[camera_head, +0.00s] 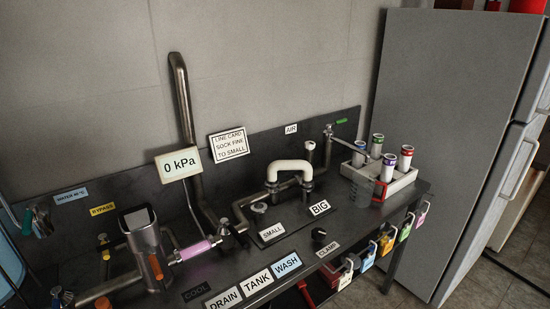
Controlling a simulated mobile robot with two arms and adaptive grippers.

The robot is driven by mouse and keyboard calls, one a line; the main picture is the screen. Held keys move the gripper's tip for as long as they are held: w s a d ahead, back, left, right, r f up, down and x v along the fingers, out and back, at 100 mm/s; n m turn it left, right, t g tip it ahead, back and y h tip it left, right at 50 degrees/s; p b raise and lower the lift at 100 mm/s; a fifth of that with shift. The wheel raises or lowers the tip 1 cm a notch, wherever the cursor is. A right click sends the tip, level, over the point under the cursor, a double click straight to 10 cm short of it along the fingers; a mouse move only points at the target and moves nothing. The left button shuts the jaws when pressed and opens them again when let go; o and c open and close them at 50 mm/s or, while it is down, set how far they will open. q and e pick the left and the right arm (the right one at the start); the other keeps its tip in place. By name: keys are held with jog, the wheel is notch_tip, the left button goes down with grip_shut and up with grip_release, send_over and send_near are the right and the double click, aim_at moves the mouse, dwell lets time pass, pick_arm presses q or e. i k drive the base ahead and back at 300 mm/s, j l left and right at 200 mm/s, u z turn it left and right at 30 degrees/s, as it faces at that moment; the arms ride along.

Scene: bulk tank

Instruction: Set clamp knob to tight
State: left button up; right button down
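The clamp knob (319,234) is a small round black knob on the dark bench top, right of the middle. A white CLAMP label (328,249) lies just in front of it. The knob is too small and dark to tell its setting. Neither of my grippers shows in the head view, and nothing is touching the knob.
A white looped pipe (289,166) stands behind the knob, near the SMALL (272,231) and BIG (319,208) labels. A rack (402,183) of capped tubes is at the back right. Several coloured padlocks (387,244) hang along the front edge. A grey cabinet (440,120) stands at right.

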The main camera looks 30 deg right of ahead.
aim_at(318, 235)
jog(key=k+l, duration=0.15)
jog(key=l, duration=0.2)
jog(key=k+l+u, duration=0.1)
jog(key=l, duration=0.3)
jog(key=k+l, duration=0.2)
jog(key=l, duration=0.15)
jog(key=k+l+u, duration=0.1)
jog(key=l, duration=0.25)
jog(key=k, duration=0.1)
